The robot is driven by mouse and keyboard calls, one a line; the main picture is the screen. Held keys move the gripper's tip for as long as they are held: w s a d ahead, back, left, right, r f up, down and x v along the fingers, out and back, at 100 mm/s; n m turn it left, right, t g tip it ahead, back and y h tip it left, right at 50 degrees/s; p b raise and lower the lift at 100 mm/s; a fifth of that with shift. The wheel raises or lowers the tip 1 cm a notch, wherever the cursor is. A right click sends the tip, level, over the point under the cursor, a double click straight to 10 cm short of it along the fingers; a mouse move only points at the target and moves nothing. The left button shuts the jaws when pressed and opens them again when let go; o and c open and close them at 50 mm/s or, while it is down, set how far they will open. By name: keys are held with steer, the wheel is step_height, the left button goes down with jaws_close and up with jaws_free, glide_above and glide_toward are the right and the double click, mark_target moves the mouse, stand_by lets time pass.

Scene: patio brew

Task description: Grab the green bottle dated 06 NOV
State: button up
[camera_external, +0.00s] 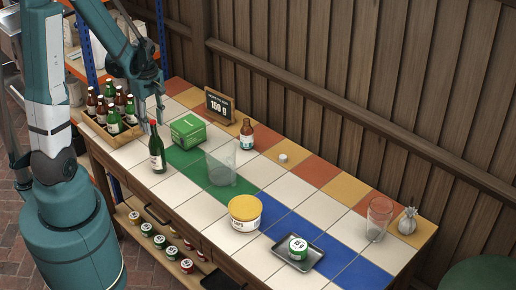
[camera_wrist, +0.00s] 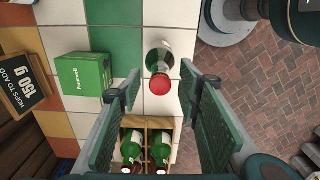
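A green bottle (camera_external: 157,155) with a red cap stands alone on the white tiles at the table's left part. In the wrist view this bottle (camera_wrist: 159,58) appears from above, its red cap just beyond my fingertips. More green and brown bottles stand in a wooden crate (camera_external: 104,137) at the table's left end. Two of the crate's green bottles (camera_wrist: 132,150) show between my fingers in the wrist view. No date is readable on any bottle. My gripper (camera_external: 151,116) is open and empty, pointing down above the table near the crate and the lone bottle; it also shows in the wrist view (camera_wrist: 159,90).
A green box (camera_external: 188,131) and a sign reading 150 g (camera_external: 219,106) stand behind the lone bottle.

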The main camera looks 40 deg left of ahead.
steer(key=shift+f, duration=0.4)
stand_by(0.3)
jaws_close()
